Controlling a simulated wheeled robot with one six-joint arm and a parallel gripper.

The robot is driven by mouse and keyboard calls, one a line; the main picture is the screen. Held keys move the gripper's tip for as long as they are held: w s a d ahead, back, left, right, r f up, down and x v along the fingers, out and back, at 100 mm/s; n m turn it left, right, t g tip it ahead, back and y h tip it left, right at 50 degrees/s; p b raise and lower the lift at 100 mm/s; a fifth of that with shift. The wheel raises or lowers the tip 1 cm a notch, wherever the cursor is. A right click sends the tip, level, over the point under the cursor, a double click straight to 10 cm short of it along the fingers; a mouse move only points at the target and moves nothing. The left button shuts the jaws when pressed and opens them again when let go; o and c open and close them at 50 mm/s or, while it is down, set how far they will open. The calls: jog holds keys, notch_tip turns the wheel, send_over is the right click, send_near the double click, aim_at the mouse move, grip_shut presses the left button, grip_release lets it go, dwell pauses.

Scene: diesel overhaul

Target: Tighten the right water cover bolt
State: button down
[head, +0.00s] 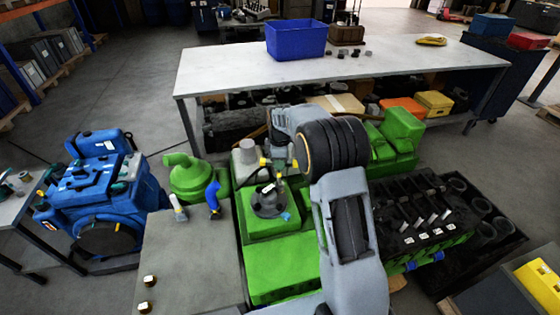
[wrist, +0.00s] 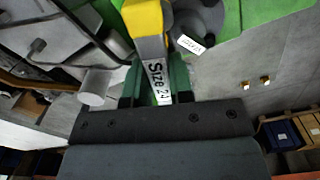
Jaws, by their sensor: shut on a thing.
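My gripper (head: 279,165) is over the green engine (head: 275,270) in the head view, near a dark round cover (head: 268,207) with a small white label. In the wrist view my gripper (wrist: 157,88) is shut on a grey tool (wrist: 152,48) with a yellow part and a label reading "Size 24". The tool's far end runs out of the top of the wrist view. The labelled dark part (wrist: 205,25) shows just right of the tool there. I cannot tell which bolt is the right water cover bolt, or whether the tool touches one.
A grey bench (head: 190,255) at the left holds two brass bolts (head: 148,281) and two tools, one blue-handled (head: 213,197). A long table (head: 220,75) with a blue bin (head: 296,40) stands behind. A blue engine (head: 100,195) is at far left. My arm hides part of the green engine.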

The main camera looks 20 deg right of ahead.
jog(key=m, duration=1.7)
jog(key=shift+m, duration=0.3)
